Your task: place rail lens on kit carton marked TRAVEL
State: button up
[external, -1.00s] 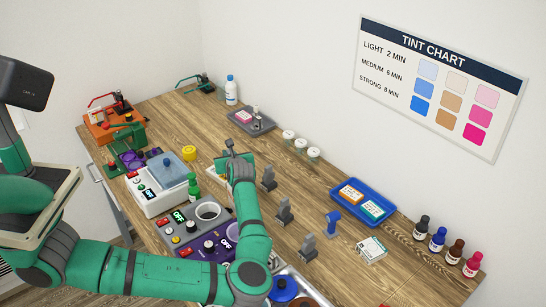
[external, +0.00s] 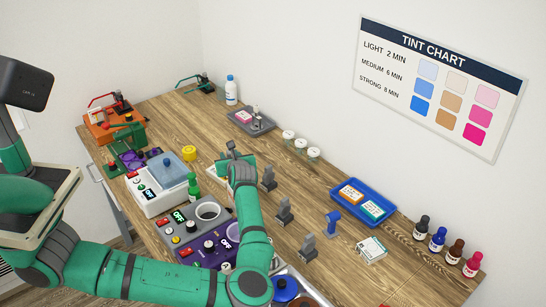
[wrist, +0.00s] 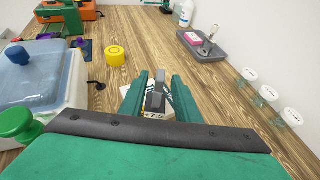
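My gripper (external: 230,152) is over the middle of the bench. In the wrist view its two green fingers (wrist: 159,84) stand on either side of a small grey upright lens piece (wrist: 157,98) with a label reading "+7.5". Whether the fingers press on it is not clear. A white printed flat thing (wrist: 183,100) lies under it, partly hidden by the fingers; its left edge shows in the external view (external: 214,173). A white carton (external: 372,250) lies at the front right. I cannot read TRAVEL on any carton.
Grey stands (external: 285,211) and a blue stand (external: 333,222) are right of my arm. A blue tray (external: 378,192) holds orange and teal cartons. A grey tray (external: 262,128) holds a pink-labelled carton. Jars (external: 300,146) stand near the wall. Machines (external: 205,213) crowd the left side.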

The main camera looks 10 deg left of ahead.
jog(key=v, duration=0.9)
